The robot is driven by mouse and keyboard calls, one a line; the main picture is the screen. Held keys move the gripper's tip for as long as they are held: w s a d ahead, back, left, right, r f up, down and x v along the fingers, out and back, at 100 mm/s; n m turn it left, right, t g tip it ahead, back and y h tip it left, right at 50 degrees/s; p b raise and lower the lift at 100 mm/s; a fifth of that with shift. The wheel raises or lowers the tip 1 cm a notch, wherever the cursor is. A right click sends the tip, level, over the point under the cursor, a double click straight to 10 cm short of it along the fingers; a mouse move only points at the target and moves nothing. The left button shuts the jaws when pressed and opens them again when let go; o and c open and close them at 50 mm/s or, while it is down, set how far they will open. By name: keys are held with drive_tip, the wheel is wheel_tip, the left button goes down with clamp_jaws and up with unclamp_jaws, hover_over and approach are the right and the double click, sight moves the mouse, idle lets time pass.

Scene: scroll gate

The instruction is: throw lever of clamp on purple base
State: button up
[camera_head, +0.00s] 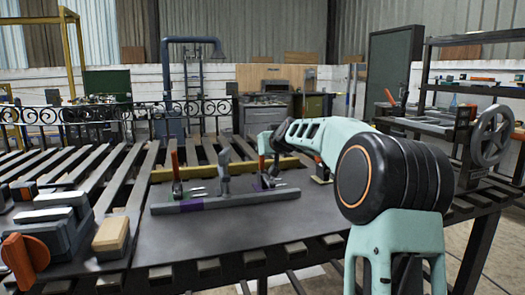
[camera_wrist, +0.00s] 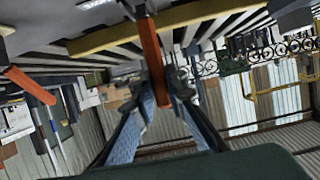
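A long grey bar (camera_head: 228,201) lies on the dark table with clamps on it. The left clamp, with a near-upright orange lever (camera_head: 175,163), stands by a purple patch (camera_head: 192,207) on the bar. The right clamp has another orange lever (camera_head: 262,163), and a purple base (camera_head: 259,186) shows at its foot. My gripper (camera_head: 271,143) is at the upper part of this right lever. In the wrist view the lever (camera_wrist: 152,55) runs between the fingertips of my gripper (camera_wrist: 164,80), which close in on both sides. The exact finger contact is hard to see.
A grey upright post (camera_head: 224,170) stands on the bar between the two clamps. A beige-topped block (camera_head: 111,236) and a grey device with an orange knob (camera_head: 22,257) are at the left. A yellow beam (camera_head: 205,171) runs behind the bar. The table front is clear.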

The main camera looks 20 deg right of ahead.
drive_tip(key=o, duration=0.4)
drive_tip(key=shift+o, duration=0.2)
drive_tip(key=v, duration=1.2)
